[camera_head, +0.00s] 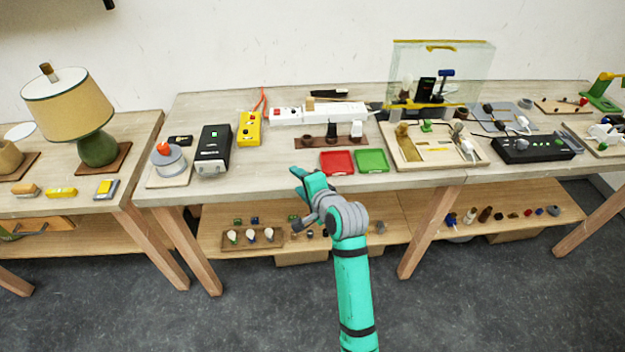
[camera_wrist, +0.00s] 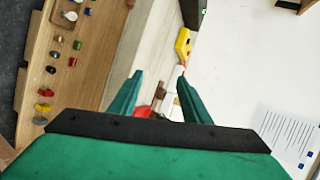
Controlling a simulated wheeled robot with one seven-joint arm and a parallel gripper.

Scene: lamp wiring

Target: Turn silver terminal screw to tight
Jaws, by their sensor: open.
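My teal gripper (camera_head: 299,181) is at the front edge of the middle table, left of the red tray. In the wrist view its two fingers (camera_wrist: 157,82) stand apart with nothing held between them. A wooden wiring board (camera_head: 478,161) with brass-coloured and white parts lies on the table to the right of my gripper. I cannot make out the silver terminal screw in either view; parts on the board are too small to tell apart.
A red tray (camera_head: 337,162) and a green tray (camera_head: 372,160) lie just beyond my gripper. A clear screen (camera_head: 468,70) stands behind the board. A black box with a green light (camera_head: 213,150) and a lamp (camera_head: 68,100) are left. A lower shelf (camera_head: 400,215) holds small parts.

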